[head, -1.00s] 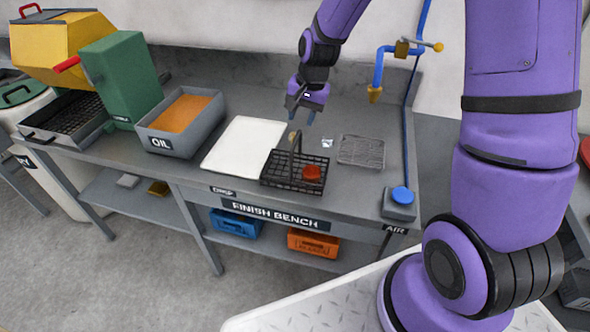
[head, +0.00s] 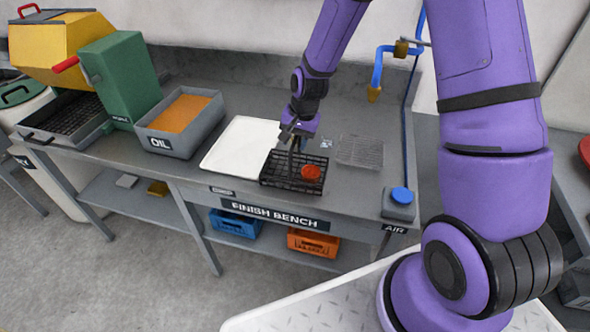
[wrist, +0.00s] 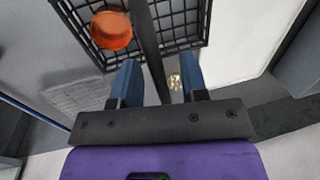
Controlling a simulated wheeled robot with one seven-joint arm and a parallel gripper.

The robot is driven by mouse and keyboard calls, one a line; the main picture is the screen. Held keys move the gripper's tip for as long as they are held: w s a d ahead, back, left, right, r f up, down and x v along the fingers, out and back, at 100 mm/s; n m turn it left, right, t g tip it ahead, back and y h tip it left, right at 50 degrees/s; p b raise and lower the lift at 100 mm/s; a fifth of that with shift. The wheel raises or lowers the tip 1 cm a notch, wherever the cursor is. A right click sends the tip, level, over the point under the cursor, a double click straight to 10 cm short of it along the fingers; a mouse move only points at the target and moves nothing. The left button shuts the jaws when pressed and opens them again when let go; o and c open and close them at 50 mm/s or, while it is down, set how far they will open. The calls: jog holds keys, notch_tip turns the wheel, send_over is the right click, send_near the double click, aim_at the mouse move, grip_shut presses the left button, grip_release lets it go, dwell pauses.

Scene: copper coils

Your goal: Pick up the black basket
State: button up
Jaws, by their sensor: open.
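The black basket (head: 281,182) sits on the bench, overlapping the front right edge of the white tray, with an orange-red round piece (head: 311,173) inside at its right. Its upright handle (wrist: 146,45) runs between my fingers in the wrist view. My gripper (head: 295,138) is open at the top of the handle, with its blue fingertips (wrist: 157,82) one on each side and gaps visible between. The basket's mesh (wrist: 182,22) shows beyond the fingertips. In the head view my gripper hides part of the handle.
The white tray (head: 232,148) lies left of the basket, and a wire rack (head: 360,151) lies right. A small brass-coloured thing (wrist: 175,81) shows near the right finger. The grey oil bin (head: 180,144) stands further left. A blue-buttoned box (head: 399,204) sits at the bench's right corner.

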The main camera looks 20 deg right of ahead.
grip_shut()
jog(key=shift+r, duration=0.1)
